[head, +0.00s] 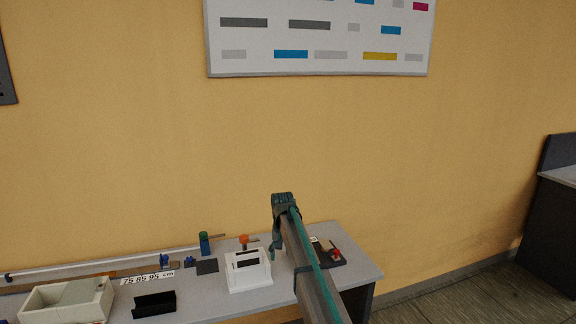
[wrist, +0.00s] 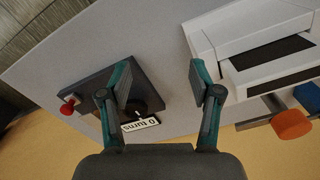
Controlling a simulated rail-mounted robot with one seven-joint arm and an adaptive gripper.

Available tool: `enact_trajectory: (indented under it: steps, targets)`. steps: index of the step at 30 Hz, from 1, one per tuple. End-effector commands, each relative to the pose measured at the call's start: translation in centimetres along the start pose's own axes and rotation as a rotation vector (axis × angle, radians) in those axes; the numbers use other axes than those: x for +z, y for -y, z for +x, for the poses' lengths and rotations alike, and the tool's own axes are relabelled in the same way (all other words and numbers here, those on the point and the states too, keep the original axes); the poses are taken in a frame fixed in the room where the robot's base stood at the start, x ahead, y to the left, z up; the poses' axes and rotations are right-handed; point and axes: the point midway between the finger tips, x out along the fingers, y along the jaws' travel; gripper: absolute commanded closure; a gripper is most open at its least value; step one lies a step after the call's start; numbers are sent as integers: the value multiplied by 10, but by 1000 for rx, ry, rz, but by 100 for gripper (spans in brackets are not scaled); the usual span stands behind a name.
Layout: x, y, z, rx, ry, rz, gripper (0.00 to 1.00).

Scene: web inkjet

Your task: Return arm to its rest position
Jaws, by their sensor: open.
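My arm shows in the head view, reaching up and over the bench (head: 355,262) from the lower right. My gripper (wrist: 162,80) is open in the wrist view, its two teal fingers spread with nothing between them. It is above bare grey bench top, between a dark block device (wrist: 85,85) on the left and a white boxy device (wrist: 215,35) on the right. The dark device has a red knob (wrist: 68,108), a dark round knob and a label reading "0 turns". In the head view, my arm partly hides the dark device (head: 325,262).
In the head view, the white device (head: 248,285) stands left of my arm. Further left are a black tray (head: 154,308), a cream bin (head: 40,305), a "75 85 95 cm" scale (head: 148,278) and small blue parts. A yellow wall with a chart (head: 320,40) rises behind.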

Motion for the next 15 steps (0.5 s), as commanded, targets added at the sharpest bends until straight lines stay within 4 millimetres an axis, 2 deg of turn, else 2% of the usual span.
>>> enact_trajectory:
  steps: [1,6,8,12,15]
  targets:
    - [30,-23,26,2,4,0,36]
    - [101,-81,99,1,3,-19,36]
    - [129,-101,121,1,3,-26,36]
    - [200,-144,167,1,4,-43,36]
    - [249,-169,192,1,1,-54,36]
